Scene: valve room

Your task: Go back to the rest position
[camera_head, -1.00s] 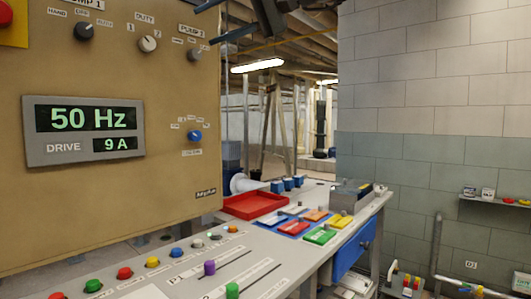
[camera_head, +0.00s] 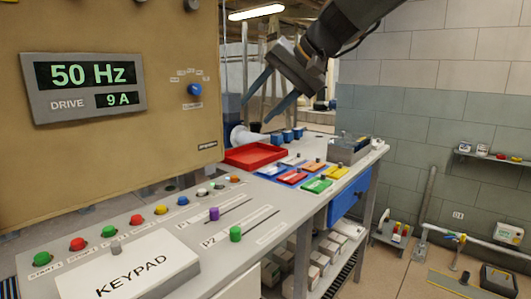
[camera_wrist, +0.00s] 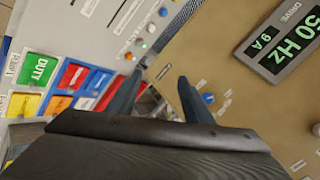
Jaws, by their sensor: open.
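My gripper (camera_head: 268,93) is in the upper middle of the head view, on the end of my dark arm that comes in from the top right. Its two dark fingers are apart and nothing is between them. It hangs in the air, in front of the right edge of the tan panel (camera_head: 120,160) and above the red tray (camera_head: 255,155) in the picture. In the wrist view the fingers (camera_wrist: 155,95) are spread, with the panel to the right and the coloured cards to the left. The gripper appears to touch nothing.
The bench (camera_head: 200,215) carries a row of buttons, sliders, a keypad cover (camera_head: 128,265), coloured cards (camera_head: 318,186) and a grey box (camera_head: 350,150). A blue drawer (camera_head: 348,197) is below. A wall shelf (camera_head: 490,158) is at right.

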